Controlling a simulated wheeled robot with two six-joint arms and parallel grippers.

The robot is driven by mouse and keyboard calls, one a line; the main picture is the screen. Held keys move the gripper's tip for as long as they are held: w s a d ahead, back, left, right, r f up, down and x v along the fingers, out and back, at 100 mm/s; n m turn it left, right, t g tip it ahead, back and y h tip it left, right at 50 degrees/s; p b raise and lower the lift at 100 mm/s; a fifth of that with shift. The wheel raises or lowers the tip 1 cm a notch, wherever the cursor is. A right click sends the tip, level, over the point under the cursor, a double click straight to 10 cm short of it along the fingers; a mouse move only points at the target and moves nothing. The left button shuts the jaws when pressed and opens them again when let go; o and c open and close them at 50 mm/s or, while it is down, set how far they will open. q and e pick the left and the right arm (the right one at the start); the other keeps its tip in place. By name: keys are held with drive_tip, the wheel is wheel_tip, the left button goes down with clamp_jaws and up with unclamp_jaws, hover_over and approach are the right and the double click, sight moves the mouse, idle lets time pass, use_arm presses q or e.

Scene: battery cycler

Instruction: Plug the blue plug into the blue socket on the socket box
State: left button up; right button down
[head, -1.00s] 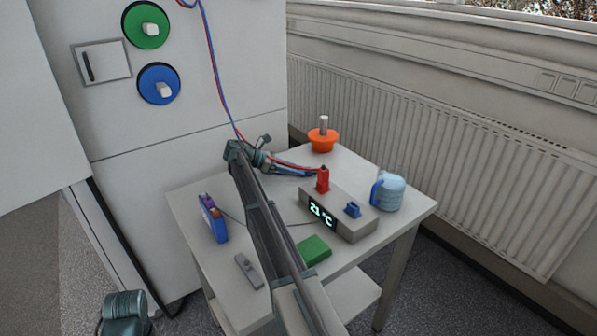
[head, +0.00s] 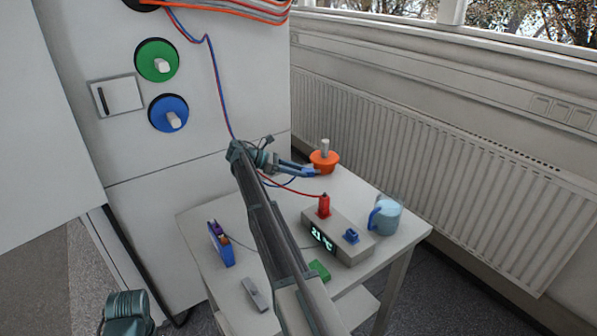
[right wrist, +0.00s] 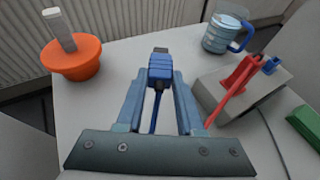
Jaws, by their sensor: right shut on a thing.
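My right gripper (right wrist: 158,85) is shut on the blue plug (right wrist: 160,68), which points away from the wrist with its grey metal end forward. In the head view my right gripper (head: 312,173) is above the back of the table, near the orange bowl; the plug is hard to make out there. The grey socket box (head: 325,241) stands to its right in the wrist view, with a lit display. The blue socket (head: 351,235) is on its top and looks empty. The red plug (head: 324,205) stands upright on the box beside it.
An orange bowl (head: 325,163) with a pale rod and a blue jug (head: 387,218) stand near the table's back edge. A blue device (head: 221,245), a grey tool (head: 255,294) and a green block (head: 318,270) lie nearer. Red and blue cables hang from above.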

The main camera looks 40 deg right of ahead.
drive_tip(key=shift+s, duration=0.1)
drive_tip(key=s+d+n+t+y+p, duration=0.1)
drive_tip(key=s+d+t+y+p, duration=0.2)
drive_tip(key=s+p, duration=0.55)
drive_tip(key=s+d+n+t+y+p, duration=0.1)
drive_tip(key=s+t+y+p, duration=0.3)
drive_tip(key=s, duration=0.8)
drive_tip(key=s+a+r+n+y+p, duration=0.4)
drive_tip(key=s+a+r+y+p, duration=0.1)
drive_tip(key=s+r+y+p, duration=0.3)
wheel_tip(320, 180, up, 2)
drive_tip(key=shift+s+r+y+p, duration=0.1)
drive_tip(key=shift+s+y+p, duration=0.2)
drive_tip(key=shift+y+p, duration=0.35)
drive_tip(key=shift+f, duration=0.2)
drive_tip(key=shift+h, duration=0.25)
wheel_tip(320, 180, down, 6)
drive_tip(key=b, duration=0.5)
drive_tip(key=shift+r+b, duration=0.15)
drive_tip(key=shift+b, duration=0.2)
drive_tip(key=shift+f+b, duration=1.45)
drive_tip(key=shift+b, duration=0.05)
idle(0.4)
